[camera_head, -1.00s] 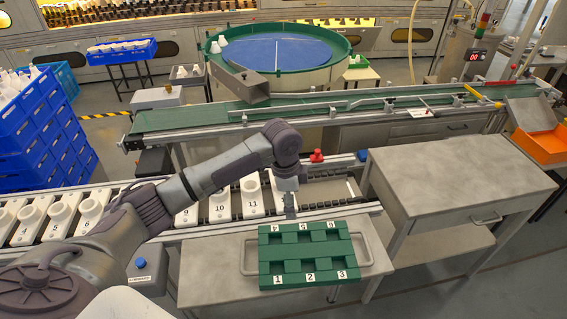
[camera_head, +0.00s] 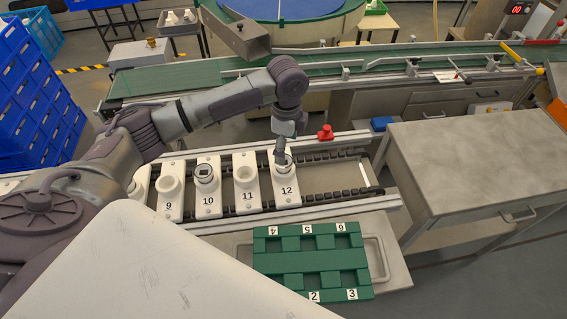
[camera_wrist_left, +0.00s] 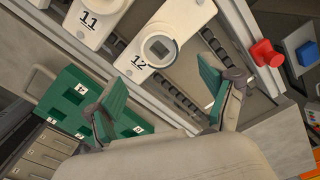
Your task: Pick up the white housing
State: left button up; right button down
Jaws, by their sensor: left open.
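White housings stand in a row on the roller conveyor, each with a round collar and a number label. Housing 12 (camera_head: 287,197) is at the right end of the row, beside housing 11 (camera_head: 246,190). My left gripper (camera_head: 281,153) is over the collar of housing 12 and hides part of it. In the left wrist view, the gripper (camera_wrist_left: 161,73) is open, with green finger pads apart and nothing between them. Housing 12 (camera_wrist_left: 148,58) lies ahead of the fingertips, with a grey square inside its collar. My right gripper is not in view.
A green tray (camera_head: 312,261) with numbered pockets lies in front of the conveyor (camera_head: 335,172). A red button (camera_head: 325,133) stands behind the conveyor. A grey cabinet (camera_head: 470,155) stands to the right. The conveyor is free of housings to the right of housing 12.

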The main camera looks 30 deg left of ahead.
aim_at(284, 167)
pick_arm(q)
jog(key=shift+f, duration=0.65)
jog(key=shift+w+a+f, duration=0.1)
jog(key=shift+w+f, duration=0.05)
jog(key=shift+f, duration=0.45)
jog(key=f, duration=0.1)
jog(key=f+p, duration=0.1)
jog(key=f, duration=0.2)
jog(key=shift+a+f, duration=0.1)
jog(key=shift+a, duration=0.2)
jog(key=shift+f, duration=0.35)
jog(key=c, duration=1.1)
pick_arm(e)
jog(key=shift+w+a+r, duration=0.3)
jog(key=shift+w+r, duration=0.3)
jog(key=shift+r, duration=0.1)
pick_arm(q)
jog(key=shift+r, duration=0.1)
